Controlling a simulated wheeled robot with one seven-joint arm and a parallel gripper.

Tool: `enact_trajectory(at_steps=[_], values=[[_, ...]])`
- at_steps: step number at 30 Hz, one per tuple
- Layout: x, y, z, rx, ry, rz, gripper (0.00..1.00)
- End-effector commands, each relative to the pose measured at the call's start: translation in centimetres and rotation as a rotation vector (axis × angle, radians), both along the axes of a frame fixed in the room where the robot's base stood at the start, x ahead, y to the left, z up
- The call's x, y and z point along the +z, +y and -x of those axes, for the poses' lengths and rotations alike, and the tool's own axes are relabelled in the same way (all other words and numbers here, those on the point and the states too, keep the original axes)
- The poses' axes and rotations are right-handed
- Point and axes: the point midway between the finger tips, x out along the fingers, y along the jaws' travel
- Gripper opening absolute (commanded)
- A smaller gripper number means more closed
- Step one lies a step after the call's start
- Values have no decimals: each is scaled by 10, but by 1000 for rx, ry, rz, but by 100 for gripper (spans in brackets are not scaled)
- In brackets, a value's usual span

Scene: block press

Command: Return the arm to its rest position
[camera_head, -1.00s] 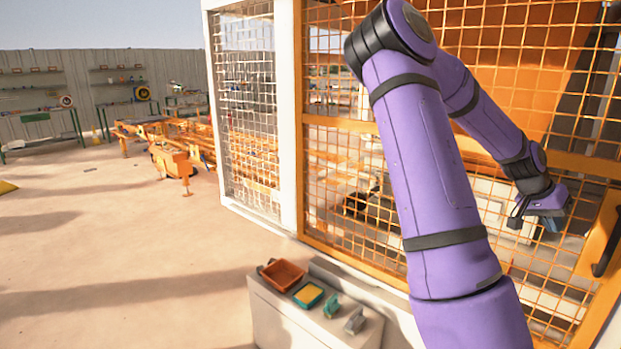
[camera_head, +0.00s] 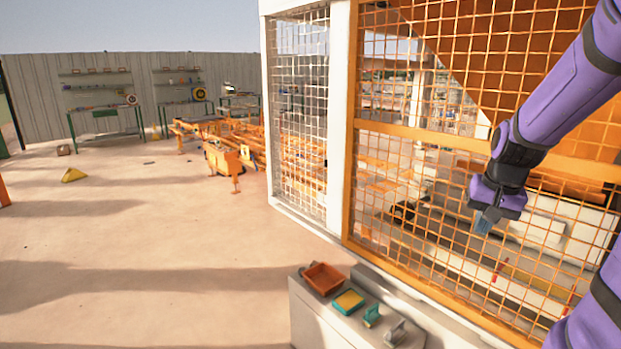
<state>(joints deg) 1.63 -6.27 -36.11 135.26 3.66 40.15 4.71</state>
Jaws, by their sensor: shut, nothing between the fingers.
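My purple arm (camera_head: 575,95) comes in from the right edge, its upper part cut off by the frame. Its forearm slants down and left to my gripper (camera_head: 484,222). The gripper points downward in front of the orange mesh fence, with its fingers together and nothing between them. It is apart from the low bench and the things on it.
An orange mesh fence (camera_head: 400,135) with a white post (camera_head: 338,120) stands close behind the gripper. A low white bench (camera_head: 312,318) holds an orange tray (camera_head: 323,279), a teal-and-yellow box (camera_head: 348,301) and small fixtures. Open floor lies at left.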

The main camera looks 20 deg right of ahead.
Motion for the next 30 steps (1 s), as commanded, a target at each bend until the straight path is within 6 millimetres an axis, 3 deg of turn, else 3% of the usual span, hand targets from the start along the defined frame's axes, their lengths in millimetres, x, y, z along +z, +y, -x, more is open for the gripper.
enact_trajectory(at_steps=[3, 8, 18, 24, 30], values=[[25, 43, 0, 129, -57, -7, 0], [54, 96, 11, 297, -118, 10, 0], [98, 191, 65, 620, -215, 137, 0], [106, 219, 91, 725, -239, 214, 0], [107, 226, 98, 751, -242, 236, 0]])
